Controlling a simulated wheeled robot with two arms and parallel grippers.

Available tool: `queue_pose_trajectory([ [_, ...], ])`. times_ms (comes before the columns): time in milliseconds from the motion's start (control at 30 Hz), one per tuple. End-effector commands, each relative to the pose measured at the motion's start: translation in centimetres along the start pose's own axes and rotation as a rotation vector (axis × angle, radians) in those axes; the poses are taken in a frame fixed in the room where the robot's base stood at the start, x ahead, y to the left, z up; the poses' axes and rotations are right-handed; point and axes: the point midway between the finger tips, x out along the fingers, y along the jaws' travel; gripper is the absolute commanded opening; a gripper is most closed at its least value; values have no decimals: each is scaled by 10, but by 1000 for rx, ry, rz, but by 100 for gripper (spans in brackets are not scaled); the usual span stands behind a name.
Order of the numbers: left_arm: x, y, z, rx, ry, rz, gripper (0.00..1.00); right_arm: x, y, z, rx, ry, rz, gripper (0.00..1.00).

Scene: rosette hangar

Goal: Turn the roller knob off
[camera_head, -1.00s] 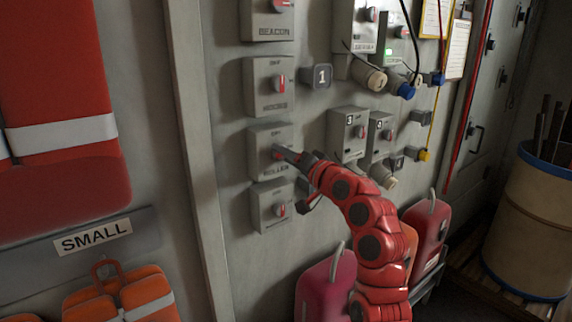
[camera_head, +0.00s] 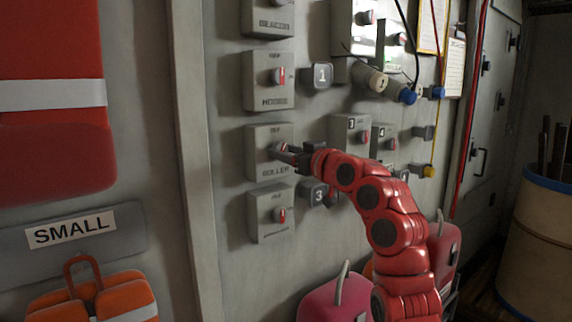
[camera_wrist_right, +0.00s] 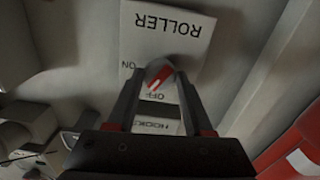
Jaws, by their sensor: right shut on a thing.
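The roller box (camera_head: 263,166) is a grey switch box on the wall, third down in a column. Its roller knob (camera_wrist_right: 160,73) is grey with a red stripe, seen between my fingers in the wrist view. The stripe slants, its lower end towards the upside-down OFF label; ON is at the left. My right gripper (camera_head: 280,150) is shut on the knob, one finger on each side; it also shows in the wrist view (camera_wrist_right: 159,78). In the head view the fingers partly hide the knob. My left gripper is not in view.
A similar switch box (camera_head: 269,92) is above and another (camera_head: 270,226) below. A number 1 plug (camera_head: 321,75) and number 3 plug (camera_head: 318,194) stick out close to the right. Red cases (camera_head: 335,300) stand low, near my right arm. A drum (camera_head: 540,240) stands far right.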

Motion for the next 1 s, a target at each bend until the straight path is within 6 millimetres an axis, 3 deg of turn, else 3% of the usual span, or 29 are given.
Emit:
queue_pose_trajectory([
  [500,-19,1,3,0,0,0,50,1,0,2,-400,-3,-2,0],
  [1000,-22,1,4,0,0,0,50,1,-1,2,-521,-3,-3,0],
])
